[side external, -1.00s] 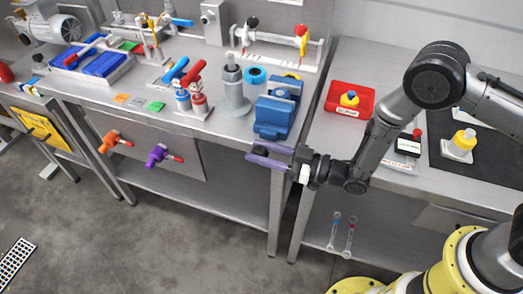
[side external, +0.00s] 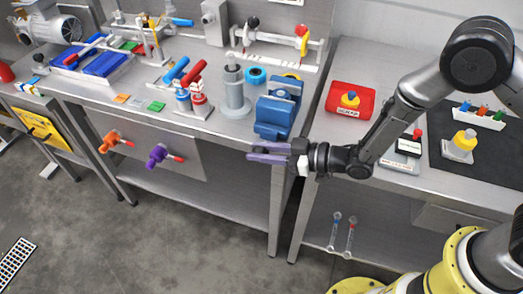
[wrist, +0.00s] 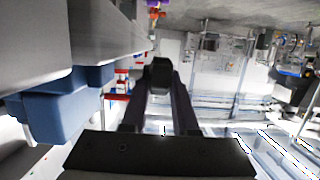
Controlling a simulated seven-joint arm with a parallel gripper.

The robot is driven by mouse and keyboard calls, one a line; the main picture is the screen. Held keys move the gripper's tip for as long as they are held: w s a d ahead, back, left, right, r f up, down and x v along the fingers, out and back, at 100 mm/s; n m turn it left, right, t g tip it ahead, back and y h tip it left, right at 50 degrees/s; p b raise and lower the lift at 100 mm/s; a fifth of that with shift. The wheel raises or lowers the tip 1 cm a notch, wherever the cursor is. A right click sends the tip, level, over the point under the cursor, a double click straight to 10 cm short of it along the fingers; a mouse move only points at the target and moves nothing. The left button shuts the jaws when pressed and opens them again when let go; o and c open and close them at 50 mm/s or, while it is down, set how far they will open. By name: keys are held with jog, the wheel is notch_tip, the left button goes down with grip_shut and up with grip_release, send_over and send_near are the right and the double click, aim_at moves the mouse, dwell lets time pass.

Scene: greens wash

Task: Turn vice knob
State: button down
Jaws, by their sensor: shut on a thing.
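The blue vice (side external: 274,118) sits at the front right corner of the left workbench. It also shows at the left of the wrist view (wrist: 62,108). The dark vice knob (wrist: 158,72) is between my fingers in the wrist view. My gripper (side external: 252,152), with purple-grey fingers, is just in front of and below the vice at the bench edge. It is shut on the knob. In the side view the fingers mostly hide the knob.
Orange (side external: 112,140) and purple (side external: 160,156) valves with red handles stick out from the bench front, left of my gripper. A grey cylinder (side external: 235,95) stands left of the vice. A red tray (side external: 352,98) sits on the right bench.

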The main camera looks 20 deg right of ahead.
jog(key=shift+w+a+r+g+h, duration=0.1)
jog(key=shift+g+h, duration=0.5)
jog(key=shift+w+a+r+g+h, duration=0.1)
jog(key=shift+g+h, duration=0.5)
jog(key=shift+f+g+h, duration=0.1)
jog(key=shift+g+h, duration=0.7)
jog(key=shift+g+h, duration=0.3)
jog(key=c, duration=0.7)
grip_release()
jog(key=shift+f, duration=0.1)
jog(key=v, duration=1.3)
jog(key=shift+s+d+r, duration=0.25)
